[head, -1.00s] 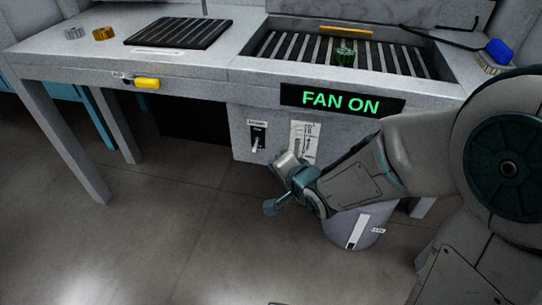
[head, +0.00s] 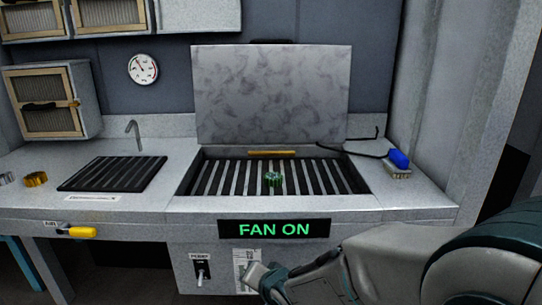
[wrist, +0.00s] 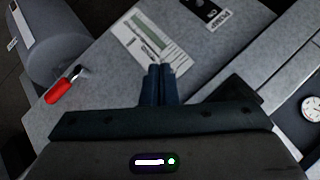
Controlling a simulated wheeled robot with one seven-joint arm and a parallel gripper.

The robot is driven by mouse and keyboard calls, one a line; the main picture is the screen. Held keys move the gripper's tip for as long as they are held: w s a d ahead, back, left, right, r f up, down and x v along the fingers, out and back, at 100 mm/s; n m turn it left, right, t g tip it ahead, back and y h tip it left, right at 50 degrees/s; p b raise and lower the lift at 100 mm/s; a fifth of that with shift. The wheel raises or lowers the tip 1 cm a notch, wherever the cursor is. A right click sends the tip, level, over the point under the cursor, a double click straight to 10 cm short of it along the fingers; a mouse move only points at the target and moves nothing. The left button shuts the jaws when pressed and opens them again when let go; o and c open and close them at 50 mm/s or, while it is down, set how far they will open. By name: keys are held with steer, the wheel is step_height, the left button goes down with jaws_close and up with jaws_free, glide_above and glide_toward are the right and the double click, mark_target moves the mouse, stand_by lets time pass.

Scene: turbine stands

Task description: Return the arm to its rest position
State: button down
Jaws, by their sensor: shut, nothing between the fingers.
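My gripper (head: 262,283) is at the lower middle of the head view, in front of the bench's front panel, below the lit green FAN ON sign (head: 274,229). In the wrist view my gripper (wrist: 161,70) has its two dark fingers together with nothing between them. My arm (head: 400,265) reaches in from the lower right of the head view. A white label with a green scale (wrist: 152,38) lies beyond the fingertips in the wrist view; I cannot tell whether they touch the panel.
The bench has an open-lidded bay with a slatted grate (head: 225,178) holding a green part (head: 273,180). A pump switch (head: 201,269) and yellow air handle (head: 80,232) are on the front. A red handle (wrist: 60,91) shows in the wrist view.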

steer(key=s+d+r+n+g+h+p, duration=0.1)
steer(key=s+d+r+h+p, duration=0.1)
steer(key=d+r+p, duration=0.4)
steer(key=s+d+r+n+g+h+p, duration=0.1)
steer(key=s+d+r+h+p, duration=0.1)
steer(key=d+r+p, duration=0.5)
steer(key=s+d+r+n+g+p, duration=0.1)
steer(key=s+r+p, duration=0.3)
steer(key=r, duration=0.4)
steer(key=s+d+r+n+g+p, duration=0.1)
steer(key=s+d+r+g+p, duration=0.2)
steer(key=s+r, duration=0.3)
step_height(320, 180, up, 2)
steer(key=shift+s+d+h+p, duration=0.2)
steer(key=shift+d+h+p, duration=0.2)
steer(key=shift+d+p, duration=0.4)
